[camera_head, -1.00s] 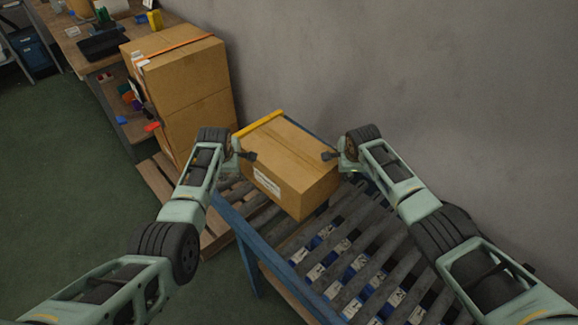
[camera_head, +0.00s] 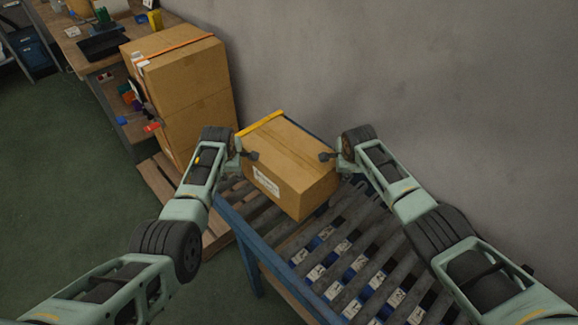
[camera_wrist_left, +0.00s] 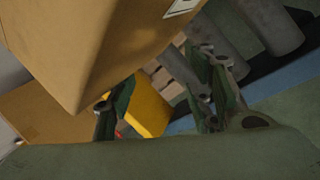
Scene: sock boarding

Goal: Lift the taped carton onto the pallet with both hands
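The brown carton (camera_head: 290,165), with a tape strip and a white label, sits at the far end of the roller conveyor (camera_head: 355,245), against a yellow end bar (camera_head: 262,123). My left gripper (camera_head: 250,156) is at its left side and my right gripper (camera_head: 327,157) at its right side; I cannot tell whether they touch it. In the left wrist view, the left fingers (camera_wrist_left: 160,98) are apart with nothing between them, and the carton (camera_wrist_left: 95,45) is close by. The right fingers are too small to judge. The wooden pallet (camera_head: 158,184) is left of the conveyor, beneath stacked cartons.
Stacked cartons (camera_head: 182,80) with an orange strap stand on the pallet. A workbench (camera_head: 75,48) with small items is behind them at the left. A grey wall (camera_head: 400,70) runs close along the right. Green floor (camera_head: 60,190) is open at the left.

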